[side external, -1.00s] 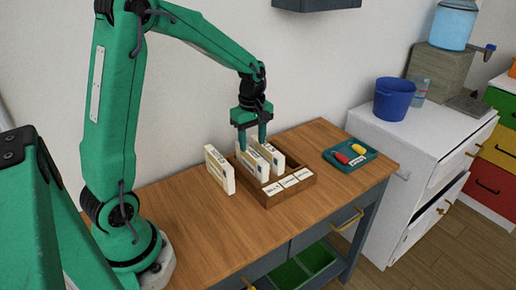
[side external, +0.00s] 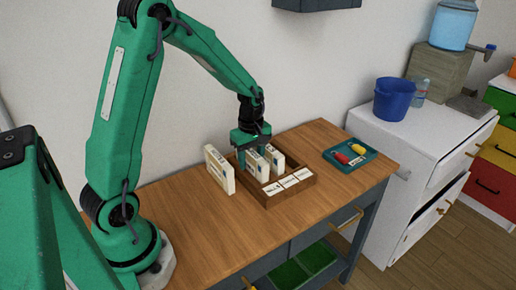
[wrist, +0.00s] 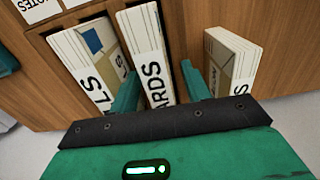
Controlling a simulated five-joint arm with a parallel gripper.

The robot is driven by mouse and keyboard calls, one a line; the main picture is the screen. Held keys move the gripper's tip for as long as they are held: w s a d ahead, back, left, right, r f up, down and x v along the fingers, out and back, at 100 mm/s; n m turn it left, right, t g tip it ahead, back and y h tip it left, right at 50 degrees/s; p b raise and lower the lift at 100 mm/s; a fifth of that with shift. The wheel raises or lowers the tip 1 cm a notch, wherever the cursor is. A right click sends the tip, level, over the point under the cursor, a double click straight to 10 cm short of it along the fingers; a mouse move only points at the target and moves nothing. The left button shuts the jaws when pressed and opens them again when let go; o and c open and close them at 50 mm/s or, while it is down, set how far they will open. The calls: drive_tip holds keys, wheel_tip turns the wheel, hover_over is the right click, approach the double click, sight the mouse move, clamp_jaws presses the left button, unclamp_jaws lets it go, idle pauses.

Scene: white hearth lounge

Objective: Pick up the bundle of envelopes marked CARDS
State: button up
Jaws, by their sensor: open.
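The bundle marked CARDS (wrist: 143,28) stands upright in a slot of the wooden box (side external: 303,193); the wrist view shows "ARDS" on its white band. In the side view it appears to be the left bundle (side external: 257,166) in the box, with its upper part partly covered by my gripper. My gripper (wrist: 158,75) is open, lowered from above, with one finger on each side of this bundle. The wrist view does not show whether the fingers touch it. A bundle whose label ends in "LS" (wrist: 85,58) stands beside it, close to my left finger.
Another envelope bundle (side external: 219,169) stands upright outside the box, close to my right finger in the wrist view (wrist: 230,62). A teal tray (side external: 350,163) with red and yellow items lies to the right. The front of the wooden table (side external: 215,225) is clear.

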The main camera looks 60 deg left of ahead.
idle(0.4)
clamp_jaws()
drive_tip(key=shift+r, duration=0.1)
drive_tip(key=shift+r, duration=0.5)
wheel_tip(320, 180, up, 3)
drive_tip(key=shift+d+r, duration=0.1)
drive_tip(key=shift+d, duration=0.05)
drive_tip(key=s+d+r, duration=0.3)
drive_tip(key=d+r, duration=0.3)
drive_tip(key=d, duration=0.5)
drive_tip(key=shift+r, duration=0.3)
